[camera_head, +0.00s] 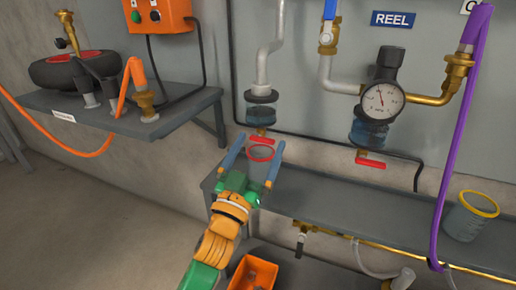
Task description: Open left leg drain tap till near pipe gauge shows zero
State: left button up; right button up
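The left drain tap (262,139) has a red handle and sits below a small clear bowl (261,116) on the left grey pipe. My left gripper (260,144) is open, its blue fingers apart just below and in front of this tap. A grey cup with a red rim (261,153) shows between the fingers; I cannot tell whether they touch it. The round white gauge (382,101) on the right pipe has its needle pointing up and slightly left; its numbers are too small to read. A second red tap (370,163) hangs below the right bowl (368,133). My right gripper is not in view.
A grey shelf (330,203) runs below the taps, with a yellow-rimmed cup (470,216) at right. A purple hose (455,150) hangs there. A bracket shelf (130,115) with a wheel (75,70) juts out at left. An orange bin (253,273) is below.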

pick_arm(q)
jog(key=c, duration=1.2)
jog(key=shift+a+r+m+p, duration=0.1)
jog(key=shift+m+p, duration=0.35)
jog(key=shift+m, duration=0.05)
jog(key=shift+c, duration=0.2)
jog(key=m+g+h+p, duration=0.1)
jog(key=m+h+p, duration=0.1)
jog(key=m, duration=0.1)
jog(key=shift+a+m, duration=0.1)
jog(key=shift+m, duration=0.2)
jog(key=shift+f+m+g+h+p, duration=0.35)
jog(key=shift+m+h, duration=0.15)
jog(key=shift+m, duration=0.4)
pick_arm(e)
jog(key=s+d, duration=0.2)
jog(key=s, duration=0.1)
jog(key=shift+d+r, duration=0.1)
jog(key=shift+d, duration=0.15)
pick_arm(q)
jog(key=o, duration=1.3)
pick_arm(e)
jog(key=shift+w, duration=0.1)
